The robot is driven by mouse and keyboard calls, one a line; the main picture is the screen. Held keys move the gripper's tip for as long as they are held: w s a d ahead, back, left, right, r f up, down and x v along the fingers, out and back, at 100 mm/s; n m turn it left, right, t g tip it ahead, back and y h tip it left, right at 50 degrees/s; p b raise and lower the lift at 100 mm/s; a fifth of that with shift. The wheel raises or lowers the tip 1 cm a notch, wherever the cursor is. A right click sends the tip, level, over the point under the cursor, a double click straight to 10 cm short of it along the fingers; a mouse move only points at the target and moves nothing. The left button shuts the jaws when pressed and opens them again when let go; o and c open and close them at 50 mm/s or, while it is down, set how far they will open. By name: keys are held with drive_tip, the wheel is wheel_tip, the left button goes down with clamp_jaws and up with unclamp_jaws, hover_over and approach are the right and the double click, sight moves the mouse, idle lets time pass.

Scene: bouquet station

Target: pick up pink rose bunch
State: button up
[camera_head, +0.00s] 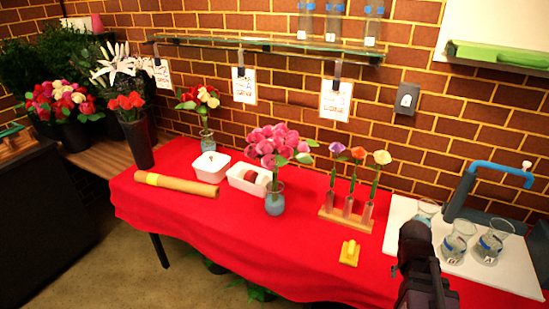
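The pink rose bunch (272,141) stands upright in a small blue-grey glass vase (275,204) near the middle of the red-covered table (215,245). Green leaves stick out at its right side. My dark arm end (416,258) rises from the bottom right, over the table's right part. It is well to the right of the pink bunch and apart from it. The fingers of my gripper cannot be made out, and nothing held can be seen.
Behind the vase sit white tubs (249,180). To its right are a wooden stand (346,216) with three single flowers and a yellow object (349,253). Glass flasks (489,247) stand on a white mat. A brown paper roll (177,184) lies left. A glass shelf (270,42) hangs above.

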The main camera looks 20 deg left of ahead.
drive_tip(key=w+a+m+t+h+b, duration=0.1)
drive_tip(key=w+a+t+h+b, duration=0.25)
drive_tip(key=w+a, duration=0.6)
drive_tip(key=n+t+y+b, duration=0.2)
drive_tip(key=t+y+b, duration=0.4)
drive_tip(key=t, duration=0.7)
approach(274, 165)
drive_tip(key=s, duration=0.3)
drive_tip(key=shift+w+f, duration=0.2)
drive_tip(key=shift+w, duration=0.15)
drive_tip(key=shift+w+a, duration=0.1)
drive_tip(key=shift+w, duration=2)
drive_tip(key=shift+w+a, duration=0.15)
drive_tip(key=shift+w, duration=1.95)
